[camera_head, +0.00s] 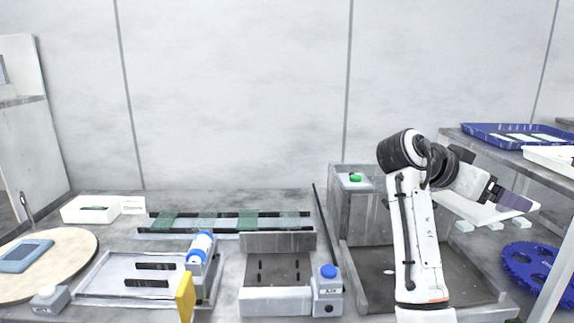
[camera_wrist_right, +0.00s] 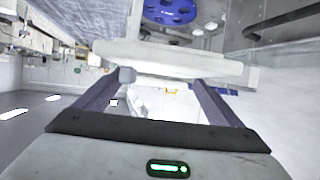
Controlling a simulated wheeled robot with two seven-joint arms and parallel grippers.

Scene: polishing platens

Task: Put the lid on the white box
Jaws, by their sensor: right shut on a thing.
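My right gripper (camera_head: 508,199) is at the right of the head view, raised beside the shelf. It is shut on a flat white lid (camera_head: 476,211), which it holds tilted in the air. In the right wrist view the lid (camera_wrist_right: 175,62) spans across between the dark fingertips (camera_wrist_right: 160,84). An open white box (camera_head: 84,211) stands on the bench at the back left, far from the gripper, with something small and dark green inside. My left gripper is not in view.
A small white block (camera_head: 132,205) stands right beside the box. A round wooden board (camera_head: 75,262), a conveyor-like strip (camera_head: 225,222), a metal fixture (camera_head: 277,268) and a grey sink-like basin (camera_head: 375,255) fill the bench. A shelf with a blue tray (camera_head: 485,133) is at right, above a blue holed disc (camera_head: 535,268).

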